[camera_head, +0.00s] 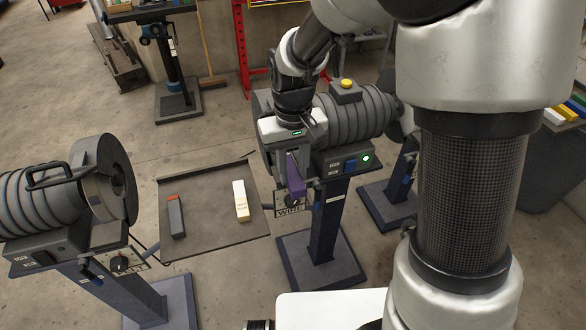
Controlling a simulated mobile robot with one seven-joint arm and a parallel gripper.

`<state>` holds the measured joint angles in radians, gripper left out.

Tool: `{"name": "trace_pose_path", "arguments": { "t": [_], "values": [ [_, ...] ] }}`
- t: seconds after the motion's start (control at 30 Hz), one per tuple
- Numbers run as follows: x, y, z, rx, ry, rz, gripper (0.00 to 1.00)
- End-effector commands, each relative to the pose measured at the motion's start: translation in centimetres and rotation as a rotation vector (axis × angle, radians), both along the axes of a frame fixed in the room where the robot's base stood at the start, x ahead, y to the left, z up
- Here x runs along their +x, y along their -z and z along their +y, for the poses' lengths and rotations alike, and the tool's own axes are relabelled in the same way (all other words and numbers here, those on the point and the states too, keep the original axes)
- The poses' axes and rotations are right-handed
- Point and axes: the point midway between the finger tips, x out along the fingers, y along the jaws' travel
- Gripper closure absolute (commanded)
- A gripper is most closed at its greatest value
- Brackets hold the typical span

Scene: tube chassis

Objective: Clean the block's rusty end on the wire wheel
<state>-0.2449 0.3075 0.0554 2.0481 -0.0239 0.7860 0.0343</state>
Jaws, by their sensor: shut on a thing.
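My gripper (291,154) is shut on a purple block (296,180), which hangs below the jaws in front of the wire-wheel machine (352,118). That machine stands on a dark pedestal with a plate reading WIRE, and a green light is lit on its side. The wire wheel itself is hidden by my gripper and wrist, so I cannot tell whether the block touches it. I cannot make out rust on the held block. A grey block with an orange-red end (175,217) lies on the tray (205,249) to the left, apart from my gripper.
A cream block (241,201) also lies on the tray. A second grey machine with a broad wheel (104,178) stands at the left. A yellow button (346,84) tops the wire machine. My arm covers much of the right side. Floor behind the tray is clear.

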Motion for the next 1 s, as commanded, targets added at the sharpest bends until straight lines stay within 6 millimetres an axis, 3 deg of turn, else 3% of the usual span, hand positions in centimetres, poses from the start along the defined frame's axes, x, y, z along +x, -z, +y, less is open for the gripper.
{"name": "trace_pose_path", "arguments": {
  "t": [0.17,0.8,1.0],
  "values": [
    [-0.5,-0.1,-0.1,0.001,0.0,-0.004,0.96],
    [-6.7,-0.1,-1.9,0.001,0.0,-0.002,0.96],
    [-7.6,-0.1,-2.2,0.001,0.0,-0.002,0.96]
  ]
}}
